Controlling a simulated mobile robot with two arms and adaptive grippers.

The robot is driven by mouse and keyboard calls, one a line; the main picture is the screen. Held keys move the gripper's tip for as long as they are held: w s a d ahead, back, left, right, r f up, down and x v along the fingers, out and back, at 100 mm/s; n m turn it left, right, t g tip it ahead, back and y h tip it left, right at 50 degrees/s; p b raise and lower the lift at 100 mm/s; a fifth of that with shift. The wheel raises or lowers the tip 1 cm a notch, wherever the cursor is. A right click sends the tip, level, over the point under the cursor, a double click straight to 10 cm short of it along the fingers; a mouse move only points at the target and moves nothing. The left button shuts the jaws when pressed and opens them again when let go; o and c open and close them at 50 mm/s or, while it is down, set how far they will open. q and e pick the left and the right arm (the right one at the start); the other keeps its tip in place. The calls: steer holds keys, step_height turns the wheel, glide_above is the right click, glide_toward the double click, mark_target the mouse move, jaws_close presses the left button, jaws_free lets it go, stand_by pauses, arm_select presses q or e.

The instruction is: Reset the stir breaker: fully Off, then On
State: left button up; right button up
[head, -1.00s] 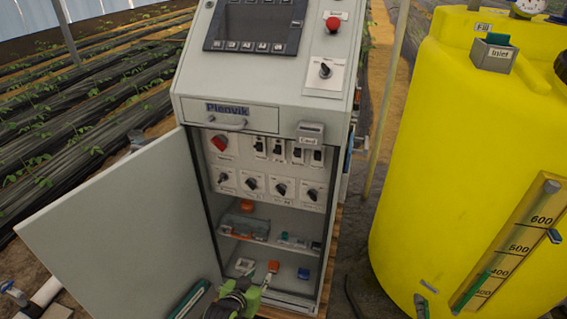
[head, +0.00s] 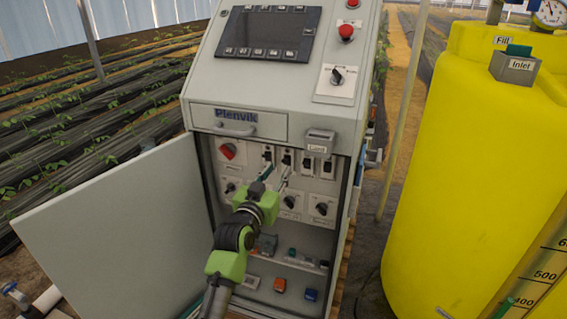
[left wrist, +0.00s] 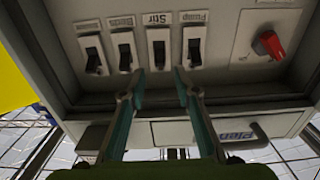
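The stir breaker (left wrist: 159,48) is a black switch on a white plate in a row of breakers inside the open cabinet. It also shows in the head view (head: 287,159), second from the left in the row. The wrist picture is upside down. My left gripper (left wrist: 159,76) is open and empty, its two fingertips apart on either side of the stir breaker's line, close to its near end. In the head view the left gripper (head: 277,174) is in front of the breaker row. I cannot tell the stir switch's position for sure. My right gripper is not in view.
The pump breaker (left wrist: 194,46) and another breaker (left wrist: 125,51) flank it closely. A red rotary switch (head: 227,151) sits left of the row, knobs below. The cabinet door (head: 120,240) stands open at left. A drawer (head: 238,122) overhangs above. A yellow tank (head: 460,170) stands right.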

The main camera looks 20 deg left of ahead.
mark_target(284, 162)
arm_select(q)
steer(key=w, duration=0.5)
steer(key=shift+w, duration=0.35)
steer(key=shift+d, duration=0.1)
jaws_close()
